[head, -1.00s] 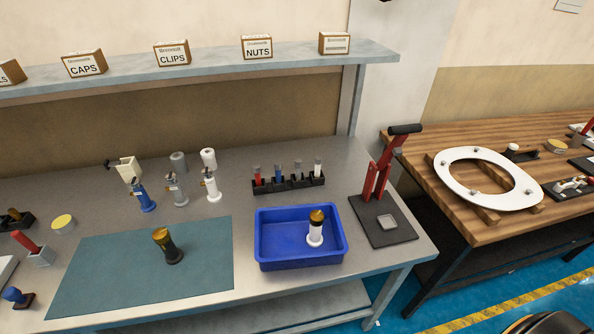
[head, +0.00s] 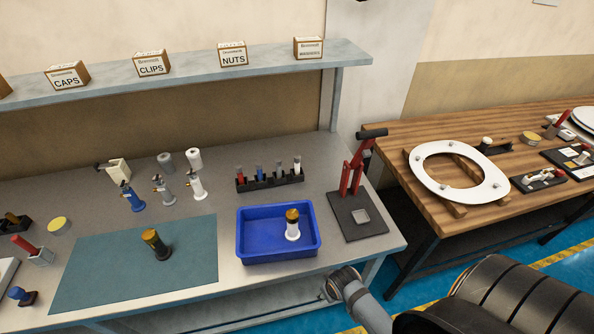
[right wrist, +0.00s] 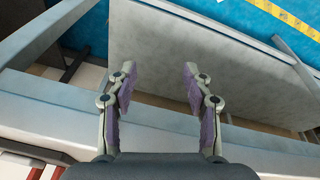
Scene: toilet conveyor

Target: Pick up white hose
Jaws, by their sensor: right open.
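No part is clearly recognisable as a hose. White candidates in the head view are a white fitting (head: 197,186) with a white roll (head: 194,158) behind it, a white-topped piece (head: 297,165) in the black rack (head: 242,187), and a white cylinder with an amber top (head: 292,230) upright in the blue tray (head: 244,248). My right gripper (right wrist: 160,80) is open and empty in the right wrist view, above the bench's lower shelf and frame. In the head view my right arm shows at the lower right, near the bench's front right corner. My left gripper is out of view.
A red lever press (head: 358,205) stands right of the tray. Blue (head: 132,200) and grey (head: 165,192) fittings stand left of the white one. A dark, amber-topped cylinder (head: 156,245) stands on the green mat (head: 100,268). A wooden table (head: 405,140) holds a toilet seat (head: 418,171).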

